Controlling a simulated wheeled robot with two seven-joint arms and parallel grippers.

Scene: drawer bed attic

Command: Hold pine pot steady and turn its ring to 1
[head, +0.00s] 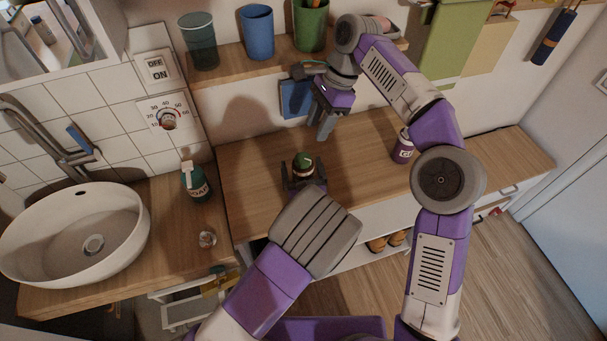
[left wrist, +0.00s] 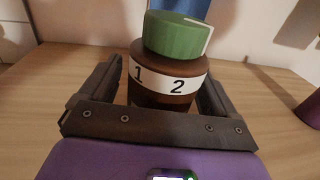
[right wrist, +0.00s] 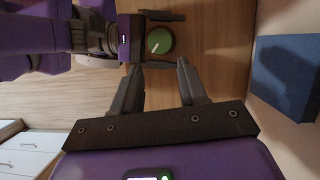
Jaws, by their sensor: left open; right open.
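The pine pot (left wrist: 165,98) is a dark brown pot with a white band; the numbers 1 and 2 show on the band in the left wrist view. On top sits a green ring (left wrist: 178,36) with a white mark, pointing toward the right rear there. The pot stands on the wooden counter (head: 360,150) in the head view (head: 303,169). My left gripper (head: 304,168) is open, its fingers on either side of the pot; contact is not clear. My right gripper (head: 325,125) is open and empty, above and behind the pot; its wrist view shows the green ring (right wrist: 160,41) beyond the fingertips.
A blue box-like object (head: 295,98) is at the wall behind the pot. A purple can (head: 402,147) stands on the counter to the right. A soap bottle (head: 195,182) and white sink (head: 75,232) are to the left. Cups (head: 257,32) stand on the shelf above.

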